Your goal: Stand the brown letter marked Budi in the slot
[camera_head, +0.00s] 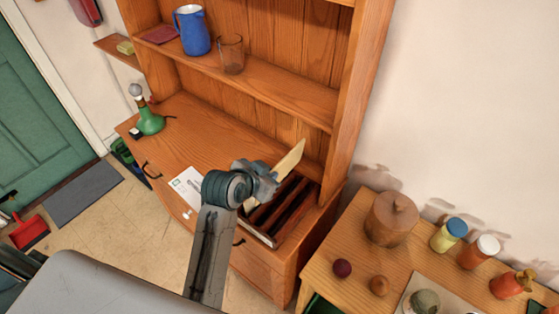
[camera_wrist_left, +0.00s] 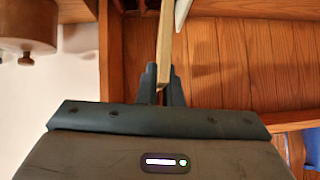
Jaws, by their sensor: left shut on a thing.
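My left gripper (camera_head: 272,178) is shut on a thin tan-brown letter (camera_head: 290,158) and holds it on edge, tilted, over the dresser top. No name can be read on it. In the left wrist view the letter (camera_wrist_left: 165,45) shows edge-on between the fingertips (camera_wrist_left: 161,82). A wooden rack (camera_head: 262,238) with several dark slots stands on the dresser just below and right of the gripper. The gripper and arm hide part of the rack. I cannot tell whether the letter touches the rack. My right gripper is not in view.
A white paper (camera_head: 187,184) lies on the dresser top (camera_head: 195,135), left of the gripper. A green bottle-like object (camera_head: 149,121) stands farther left. Shelves above hold a blue jug (camera_head: 192,32) and a glass (camera_head: 231,55). A side table at right carries a brown pot (camera_head: 391,218) and jars.

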